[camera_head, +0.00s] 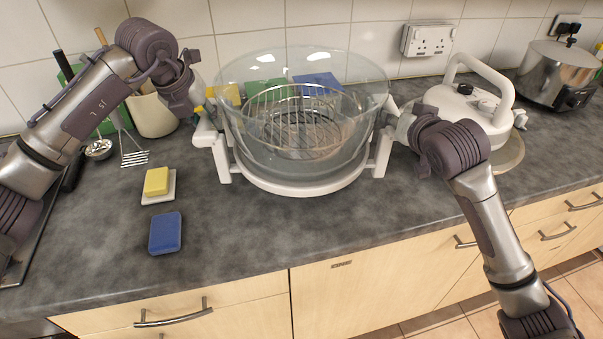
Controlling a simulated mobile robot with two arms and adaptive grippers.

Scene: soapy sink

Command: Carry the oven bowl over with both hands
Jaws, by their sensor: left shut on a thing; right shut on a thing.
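The oven bowl (245,107) is a large clear glass bowl. It shows upright at the white oven base (300,188), which has white side handles and stands on the grey worktop. A round wire rack (300,135) shows through the glass. My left gripper (207,122) is shut at the left side of the bowl, and my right gripper (403,124) is shut at its right side. The fingertips are partly hidden against the white parts and glass. I cannot tell whether the bowl rests in the base or is slightly raised.
The white oven lid (470,105) and a steel slow cooker (560,68) stand on the right. A yellow sponge (156,181), a blue sponge (165,233) and a utensil pot (152,116) are on the left. The front middle worktop is clear. Wall sockets (428,40) are behind.

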